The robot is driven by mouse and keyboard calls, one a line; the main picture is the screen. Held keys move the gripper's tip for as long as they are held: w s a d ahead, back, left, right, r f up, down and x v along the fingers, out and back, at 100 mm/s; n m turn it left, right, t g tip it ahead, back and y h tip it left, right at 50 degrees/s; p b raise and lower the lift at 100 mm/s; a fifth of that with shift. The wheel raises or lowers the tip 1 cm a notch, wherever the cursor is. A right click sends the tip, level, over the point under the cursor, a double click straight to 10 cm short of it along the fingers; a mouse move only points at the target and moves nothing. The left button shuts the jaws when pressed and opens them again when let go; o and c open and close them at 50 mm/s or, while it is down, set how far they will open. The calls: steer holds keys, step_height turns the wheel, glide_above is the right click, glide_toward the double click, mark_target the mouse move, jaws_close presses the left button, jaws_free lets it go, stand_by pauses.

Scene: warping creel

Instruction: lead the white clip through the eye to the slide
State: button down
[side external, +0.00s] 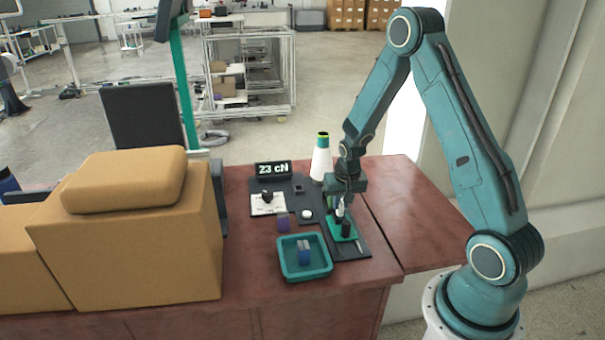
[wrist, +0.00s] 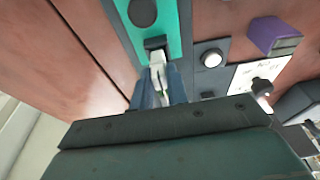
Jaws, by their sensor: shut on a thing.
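My gripper (side external: 343,192) points down over the right part of the dark panel. It is shut on the white clip (wrist: 157,68), which sticks out between the fingertips in the wrist view; the fingers (wrist: 159,84) show on both sides of it. In the side view the clip (side external: 340,208) is small, just above the green slide (side external: 336,235). The slide (wrist: 172,18) carries a round black knob (wrist: 142,12). A small black bracket (wrist: 156,43) stands at the slide's near end, right by the clip's tip. I cannot tell whether this is the eye, or whether they touch.
A teal tray (side external: 283,270) with a blue-grey block (side external: 304,254) lies in front. A purple block (side external: 283,222), white button (side external: 307,214), display reading 23 cN (side external: 273,169) and white cone (side external: 321,160) are near. The red tabletop (side external: 395,185) right of the panel is clear.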

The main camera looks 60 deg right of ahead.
steer(key=shift+f, duration=0.9)
stand_by(0.8)
steer(key=c, duration=1.1)
jaws_free()
steer(key=shift+o, duration=0.2)
steer(key=shift+v, duration=3.5)
steer(key=shift+r, duration=0.2)
steer(key=v, duration=1.3)
steer(key=shift+r, duration=0.2)
steer(key=shift+s+a, duration=0.1)
